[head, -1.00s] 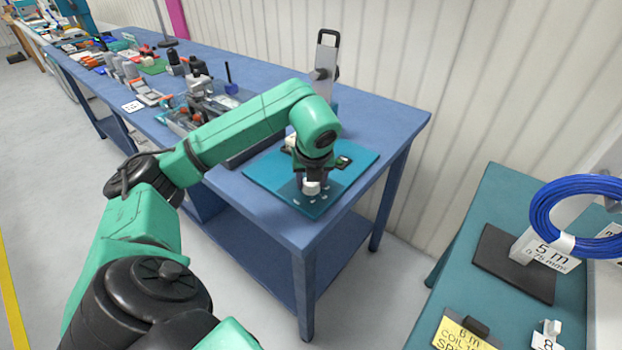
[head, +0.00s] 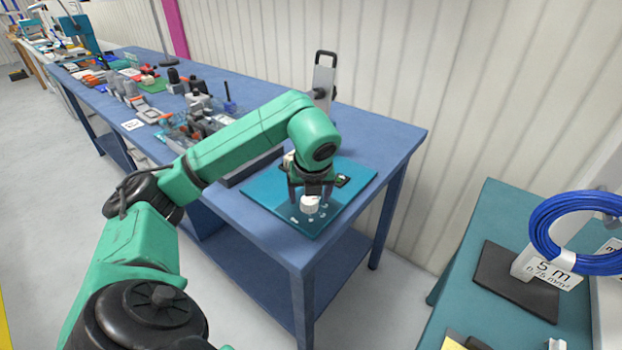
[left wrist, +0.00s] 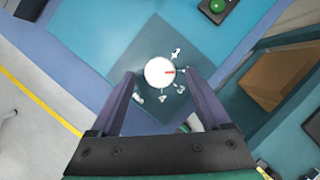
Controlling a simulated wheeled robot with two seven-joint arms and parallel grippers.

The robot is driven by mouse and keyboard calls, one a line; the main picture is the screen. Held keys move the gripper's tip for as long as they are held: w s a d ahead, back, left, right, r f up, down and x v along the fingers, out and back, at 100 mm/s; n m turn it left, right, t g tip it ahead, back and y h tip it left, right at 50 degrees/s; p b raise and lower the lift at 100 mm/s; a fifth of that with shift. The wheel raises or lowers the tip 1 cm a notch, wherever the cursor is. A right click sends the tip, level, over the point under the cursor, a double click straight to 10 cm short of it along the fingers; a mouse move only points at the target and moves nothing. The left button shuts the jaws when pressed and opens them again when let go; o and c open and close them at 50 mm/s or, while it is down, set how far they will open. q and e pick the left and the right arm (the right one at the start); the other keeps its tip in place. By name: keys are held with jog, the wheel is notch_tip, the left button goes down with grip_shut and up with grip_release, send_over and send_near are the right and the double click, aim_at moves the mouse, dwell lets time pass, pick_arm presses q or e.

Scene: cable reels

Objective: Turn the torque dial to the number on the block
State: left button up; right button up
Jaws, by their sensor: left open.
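The torque dial (head: 309,205) is a white round knob on a teal board (head: 268,187) on the blue bench. Contact with the dial cannot be told. I cannot make out a numbered block with certainty. My right gripper is not in view.
A small black box with a green button (left wrist: 217,6) sits on the board near the dial. A handled upright stand (head: 323,78) is behind. Tools and parts crowd the bench's left. A teal table at right holds a blue cable coil (head: 543,240). Floor between is clear.

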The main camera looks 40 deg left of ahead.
pick_arm(q)
jog(key=v, duration=0.4)
jog(key=shift+d+r, duration=0.1)
jog(key=shift+r, duration=0.25)
jog(key=p+v, duration=0.5)
jog(key=v, duration=0.3)
jog(key=shift+s, duration=0.15)
